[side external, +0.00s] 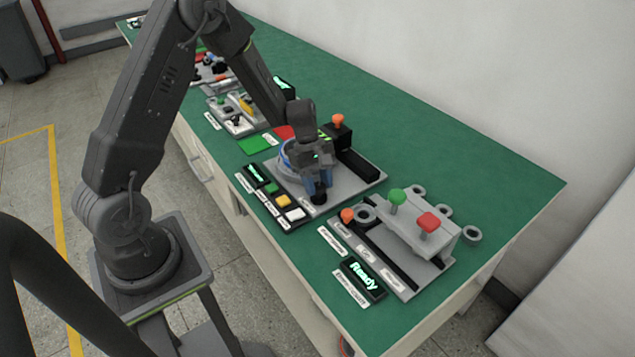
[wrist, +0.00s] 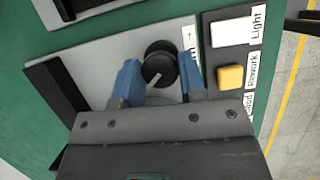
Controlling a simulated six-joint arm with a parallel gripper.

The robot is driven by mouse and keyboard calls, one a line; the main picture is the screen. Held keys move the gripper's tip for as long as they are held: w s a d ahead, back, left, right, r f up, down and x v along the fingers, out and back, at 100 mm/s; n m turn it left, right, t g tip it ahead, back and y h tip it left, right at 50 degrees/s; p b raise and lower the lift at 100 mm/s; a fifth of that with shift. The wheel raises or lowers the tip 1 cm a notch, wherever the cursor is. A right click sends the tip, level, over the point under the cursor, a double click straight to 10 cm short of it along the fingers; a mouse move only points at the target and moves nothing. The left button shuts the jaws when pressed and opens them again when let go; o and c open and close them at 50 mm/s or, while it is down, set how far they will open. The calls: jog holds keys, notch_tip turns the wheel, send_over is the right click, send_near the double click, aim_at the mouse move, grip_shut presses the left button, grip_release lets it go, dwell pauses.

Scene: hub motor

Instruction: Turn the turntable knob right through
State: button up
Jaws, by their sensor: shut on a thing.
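The black round knob (wrist: 158,54) stands on a grey plate (wrist: 100,55) and carries a white pointer line towards the lower left in the wrist view. My gripper (wrist: 159,76) has its two blue fingers on either side of the knob and is shut on it. In the side view my gripper (side external: 318,188) points down, with the dark knob (side external: 319,199) between its fingertips. A blue-rimmed round part (side external: 287,155), possibly the turntable, is partly hidden behind my gripper.
A button strip with a yellow button (wrist: 231,77) and a white button (wrist: 230,32) lies beside the knob. An orange-topped post (side external: 338,121) stands behind my gripper. A fixture with a red knob (side external: 428,222) and a "Ready" display (side external: 362,276) is at the right.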

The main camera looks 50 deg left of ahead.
jog(key=m+g, duration=0.1)
jog(key=m, duration=0.1)
jog(key=m+g, duration=0.1)
jog(key=m, duration=0.2)
jog(key=shift+w+d+m, duration=0.1)
jog(key=shift+m, duration=0.2)
jog(key=m+g+y, duration=0.1)
jog(key=m, duration=0.3)
jog(key=shift+m+y, duration=0.3)
jog(key=shift+y, duration=0.1)
jog(key=o, duration=0.9)
jog(key=v, duration=1.3)
jog(key=shift+w+r, duration=0.3)
jog(key=shift+w, duration=0.05)
